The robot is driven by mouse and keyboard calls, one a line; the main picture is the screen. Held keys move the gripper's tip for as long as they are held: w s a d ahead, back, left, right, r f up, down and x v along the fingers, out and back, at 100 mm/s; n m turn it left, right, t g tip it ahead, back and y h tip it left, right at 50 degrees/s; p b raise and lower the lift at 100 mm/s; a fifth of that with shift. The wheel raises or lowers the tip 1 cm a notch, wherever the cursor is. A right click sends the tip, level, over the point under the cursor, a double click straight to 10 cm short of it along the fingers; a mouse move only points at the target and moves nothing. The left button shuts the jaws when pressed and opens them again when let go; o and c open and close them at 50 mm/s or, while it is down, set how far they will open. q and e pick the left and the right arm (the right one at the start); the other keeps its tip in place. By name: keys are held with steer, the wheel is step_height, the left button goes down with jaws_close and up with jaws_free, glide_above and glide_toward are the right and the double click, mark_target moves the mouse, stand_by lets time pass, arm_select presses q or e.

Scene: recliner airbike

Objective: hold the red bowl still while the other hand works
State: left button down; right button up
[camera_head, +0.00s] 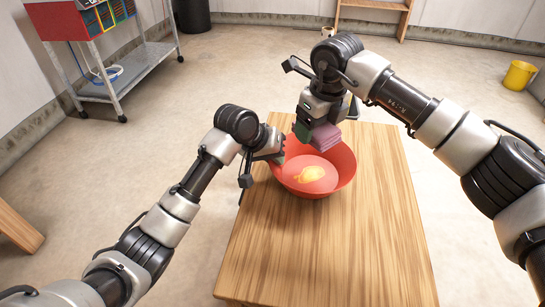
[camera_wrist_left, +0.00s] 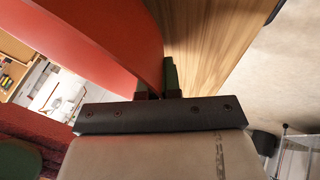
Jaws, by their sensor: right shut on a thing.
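The red bowl (camera_head: 340,172) stands upright on the wooden table, with a yellow patch (camera_head: 310,174) on its inner bottom. My left gripper (camera_head: 279,156) is at the bowl's left rim. In the left wrist view the bowl's wall (camera_wrist_left: 120,35) runs between the fingers of my left gripper (camera_wrist_left: 157,82), which are closed on it. My right gripper (camera_head: 312,131) is above the back of the bowl, shut on a folded pink cloth (camera_head: 326,138). The cloth's lower edge overlaps the bowl's far rim in the picture, so contact with the bowl is unclear.
The wooden table (camera_head: 330,250) is bare in front of the bowl and to its right. A metal cart (camera_head: 125,75) with a red cabinet (camera_head: 65,20) stands at the back left. A yellow bucket (camera_head: 519,75) is on the floor at the far right.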

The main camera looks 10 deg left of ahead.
arm_select(q)
steer(key=shift+f, duration=0.35)
steer(key=shift+f, duration=1.3)
steer(key=c, duration=1.6)
jaws_free()
steer(key=shift+o, duration=0.2)
steer(key=shift+c, duration=0.5)
jaws_close()
